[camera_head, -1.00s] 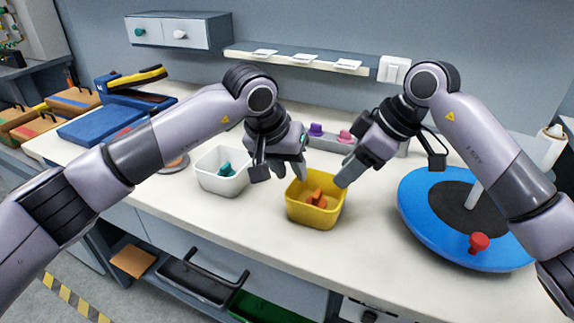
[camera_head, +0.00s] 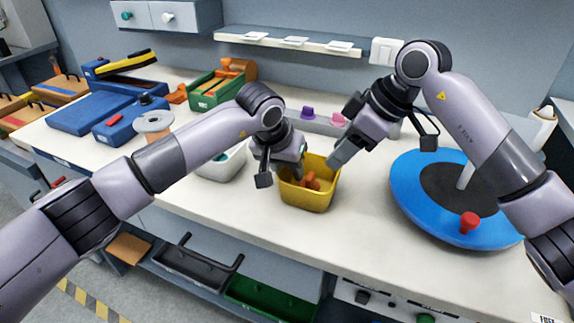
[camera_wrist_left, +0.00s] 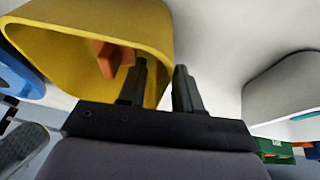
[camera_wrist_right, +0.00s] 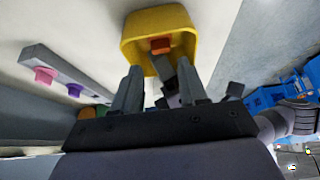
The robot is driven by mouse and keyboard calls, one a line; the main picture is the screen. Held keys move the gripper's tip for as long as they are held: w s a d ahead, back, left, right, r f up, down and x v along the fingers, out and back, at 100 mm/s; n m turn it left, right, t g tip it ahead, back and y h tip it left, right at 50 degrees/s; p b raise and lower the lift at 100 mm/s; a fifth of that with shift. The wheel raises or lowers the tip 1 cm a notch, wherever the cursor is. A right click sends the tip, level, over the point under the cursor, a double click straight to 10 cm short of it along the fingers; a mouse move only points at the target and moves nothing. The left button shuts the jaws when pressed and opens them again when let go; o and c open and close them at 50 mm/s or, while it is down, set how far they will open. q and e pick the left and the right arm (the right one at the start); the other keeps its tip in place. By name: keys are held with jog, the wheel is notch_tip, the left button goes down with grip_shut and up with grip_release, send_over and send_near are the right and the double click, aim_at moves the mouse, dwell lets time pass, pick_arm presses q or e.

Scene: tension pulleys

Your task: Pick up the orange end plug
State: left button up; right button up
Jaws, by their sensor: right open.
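The orange end plug (camera_head: 312,181) lies inside the yellow bin (camera_head: 309,201), partly hidden by the bin wall and my left gripper. It also shows in the left wrist view (camera_wrist_left: 108,59) and the right wrist view (camera_wrist_right: 160,46). My left gripper (camera_head: 286,176) is at the left side of the yellow bin, fingers apart and empty. In its wrist view, the left gripper's fingers (camera_wrist_left: 160,80) stand by the bin's rim, one overlapping the opening. My right gripper (camera_head: 344,155) is open and empty, above and right of the bin.
A white bin (camera_head: 222,168) stands left of the yellow bin, partly behind my left arm. A grey strip (camera_head: 320,126) with purple and pink plugs lies behind. A blue turntable (camera_head: 410,196) with a red knob (camera_head: 469,222) is at the right. The bench front is clear.

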aim_at(312, 176)
pick_arm(q)
grip_shut()
pick_arm(e)
jog(key=o, duration=0.4)
jog(key=a+f+m, duration=0.1)
jog(key=f+m, duration=0.1)
jog(key=m, duration=1)
jog(key=w+a+f+m, duration=0.1)
jog(key=a+f+m, duration=0.1)
jog(key=m, duration=1)
jog(key=a+f+m, duration=0.1)
jog(key=f+m, duration=0.2)
jog(key=m, duration=0.9)
jog(key=shift+w+a+f, duration=0.25)
jog(key=shift+a, duration=0.1)
